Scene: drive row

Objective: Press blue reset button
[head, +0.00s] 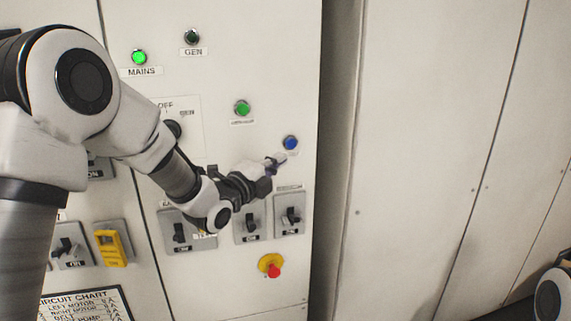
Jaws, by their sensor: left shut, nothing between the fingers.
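The blue button (290,142) sits on the right side of the pale control panel (230,60), near its right edge. My left arm reaches in from the left across the panel. My left gripper (281,159) is shut and empty, with its fingertips just below and slightly left of the blue button. I cannot tell whether the tips touch the panel. The label under the button is partly hidden by the gripper. My right gripper is not in view.
A green button (242,108) is up and left of the blue one. Switches (290,215) sit below the gripper, and a red emergency knob (273,270) on yellow is lower. Plain cabinet doors (430,130) stand at right.

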